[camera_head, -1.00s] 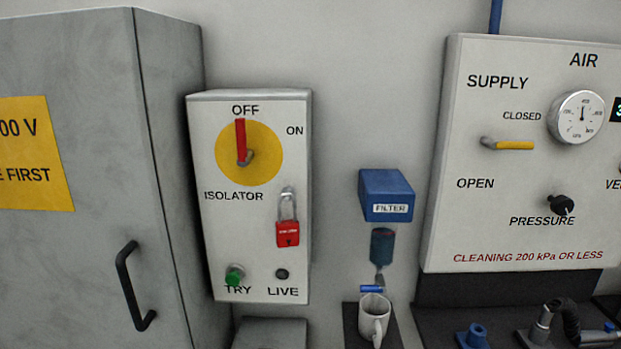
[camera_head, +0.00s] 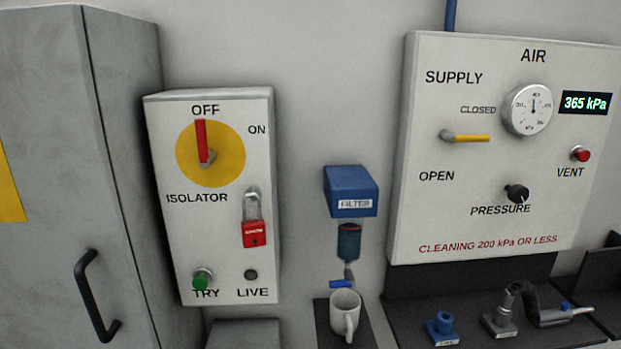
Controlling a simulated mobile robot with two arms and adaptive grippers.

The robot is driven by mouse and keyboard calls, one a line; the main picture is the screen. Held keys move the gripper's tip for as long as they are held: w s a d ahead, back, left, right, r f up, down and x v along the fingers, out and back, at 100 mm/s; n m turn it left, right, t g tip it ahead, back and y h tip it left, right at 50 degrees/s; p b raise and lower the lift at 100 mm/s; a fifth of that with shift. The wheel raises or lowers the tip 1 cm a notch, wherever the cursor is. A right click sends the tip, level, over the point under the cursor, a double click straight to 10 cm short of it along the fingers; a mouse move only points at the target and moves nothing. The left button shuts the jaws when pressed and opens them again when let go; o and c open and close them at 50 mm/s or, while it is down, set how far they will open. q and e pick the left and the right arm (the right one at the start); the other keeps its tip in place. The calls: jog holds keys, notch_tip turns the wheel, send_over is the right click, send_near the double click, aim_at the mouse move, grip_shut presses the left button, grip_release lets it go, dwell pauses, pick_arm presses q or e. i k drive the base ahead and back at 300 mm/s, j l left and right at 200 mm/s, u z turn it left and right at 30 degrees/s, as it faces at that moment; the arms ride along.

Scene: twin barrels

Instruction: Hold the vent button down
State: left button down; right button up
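The red vent button (camera_head: 580,154) sits at the right side of the white air panel (camera_head: 420,215), above the label VENT. Nothing touches it. The digital display (camera_head: 586,103) above it reads 365 kPa. The round gauge (camera_head: 527,109) is left of the display. The yellow supply lever (camera_head: 468,138) lies horizontal beside the label CLOSED. The black pressure knob (camera_head: 516,193) is below the gauge. Neither of my grippers is in view.
The isolator box (camera_head: 225,283) has its red handle (camera_head: 201,141) at OFF and a red padlock (camera_head: 255,233). A grey cabinet (camera_head: 75,180) stands left. A white mug (camera_head: 345,313) stands under the blue filter (camera_head: 350,190). Air tools (camera_head: 502,315) lie on the dark shelf below the panel.

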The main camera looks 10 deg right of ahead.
aim_at(583, 157)
jog(key=z, duration=1.3)
